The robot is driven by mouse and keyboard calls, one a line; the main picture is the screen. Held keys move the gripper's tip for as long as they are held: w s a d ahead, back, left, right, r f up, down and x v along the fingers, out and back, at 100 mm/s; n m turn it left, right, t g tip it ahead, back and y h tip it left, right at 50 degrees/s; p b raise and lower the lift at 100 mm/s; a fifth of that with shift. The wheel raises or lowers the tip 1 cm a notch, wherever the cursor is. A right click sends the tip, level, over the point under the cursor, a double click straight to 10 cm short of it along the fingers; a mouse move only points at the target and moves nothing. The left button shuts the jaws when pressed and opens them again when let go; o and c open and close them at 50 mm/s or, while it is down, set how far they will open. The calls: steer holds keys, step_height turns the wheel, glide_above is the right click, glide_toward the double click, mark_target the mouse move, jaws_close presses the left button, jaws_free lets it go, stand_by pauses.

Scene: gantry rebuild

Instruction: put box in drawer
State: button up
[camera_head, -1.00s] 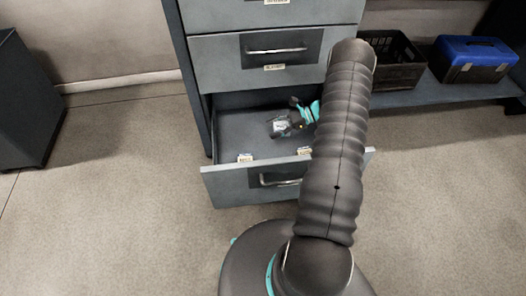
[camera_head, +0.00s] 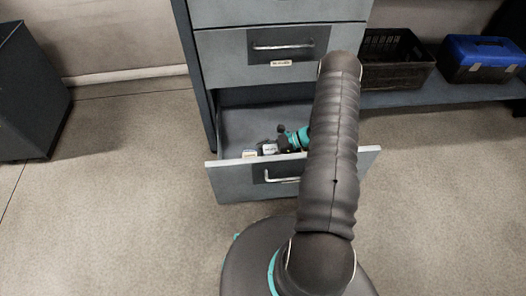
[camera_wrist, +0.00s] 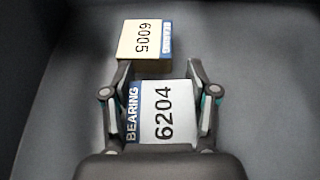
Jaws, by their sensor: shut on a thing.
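The open bottom drawer (camera_head: 232,182) extends from the grey cabinet. My gripper (camera_head: 278,147) is inside the drawer opening near its front panel. It is shut on a white and blue box (camera_head: 270,149) marked "BEARING 6204". In the wrist view, this held box (camera_wrist: 165,112) sits between the two fingers of my gripper (camera_wrist: 160,72). Whether it touches the drawer floor cannot be told. A cream and blue box (camera_wrist: 143,40) marked 6005 lies in the drawer just beyond the fingertips. In the head view, that box (camera_head: 249,154) shows left of the held one.
A closed drawer (camera_head: 225,60) is directly above the open one. A black crate (camera_head: 390,75) and a blue toolbox (camera_head: 480,60) stand on a low shelf at right. A dark cabinet (camera_head: 30,95) stands at left. The drawer floor (camera_wrist: 265,110) beside my gripper is bare.

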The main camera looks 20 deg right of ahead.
steer(key=o, duration=1.2)
steer(key=shift+f, duration=0.1)
steer(key=shift+o, duration=0.2)
